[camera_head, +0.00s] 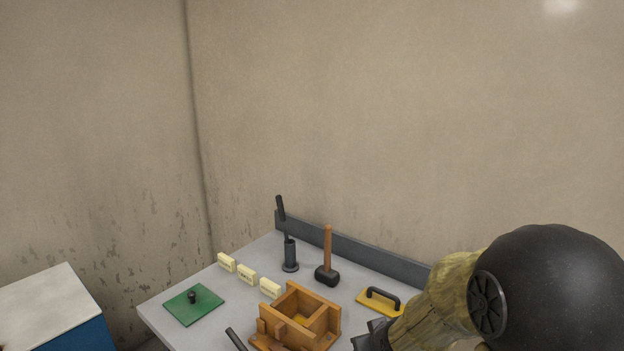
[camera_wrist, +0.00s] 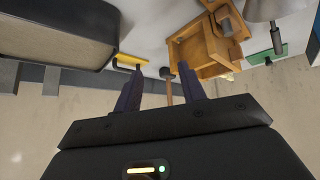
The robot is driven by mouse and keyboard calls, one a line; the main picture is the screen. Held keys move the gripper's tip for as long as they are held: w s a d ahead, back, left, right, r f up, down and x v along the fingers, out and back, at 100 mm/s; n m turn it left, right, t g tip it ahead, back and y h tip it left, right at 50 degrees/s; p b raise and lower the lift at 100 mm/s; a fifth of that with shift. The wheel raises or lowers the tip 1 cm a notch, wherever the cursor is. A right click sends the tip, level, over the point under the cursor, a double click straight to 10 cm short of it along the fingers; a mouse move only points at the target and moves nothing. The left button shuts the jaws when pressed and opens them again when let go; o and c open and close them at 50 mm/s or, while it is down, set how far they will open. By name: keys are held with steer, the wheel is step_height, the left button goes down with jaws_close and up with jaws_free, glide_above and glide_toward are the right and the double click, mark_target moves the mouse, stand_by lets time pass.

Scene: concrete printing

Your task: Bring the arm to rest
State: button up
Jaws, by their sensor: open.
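My gripper (camera_wrist: 160,68) shows in the wrist view with its two dark fingers apart and nothing between them. The mallet's brown handle (camera_wrist: 168,92) shows beyond the gap, at a distance. In the head view my arm reaches in from the lower right over the table's right side. The gripper's end is mostly cut off or hidden there. The wooden mould (camera_head: 298,318) stands on the grey table (camera_head: 215,285), just left of my arm. It also shows in the wrist view (camera_wrist: 203,52), apart from the fingers.
A yellow float (camera_head: 378,302) lies close to my arm. A black mallet (camera_head: 327,275), a dark holder (camera_head: 290,256) with a tool, several cream blocks (camera_head: 246,275) and a green board (camera_head: 193,304) are on the table. A raised back edge (camera_head: 350,250) runs along the wall.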

steer(key=s+d+m+g, duration=0.1)
steer(key=s+g, duration=0.1)
steer(key=s, duration=0.5)
steer(key=s+d+m+g+h+p, duration=0.1)
steer(key=s+m+g, duration=0.1)
steer(key=s, duration=0.6)
steer(key=shift+d+r+g+p, duration=0.3)
steer(key=shift+r+g, duration=0.1)
steer(key=shift+g, duration=0.2)
steer(key=shift+w, duration=0.1)
steer(key=shift+a, duration=0.15)
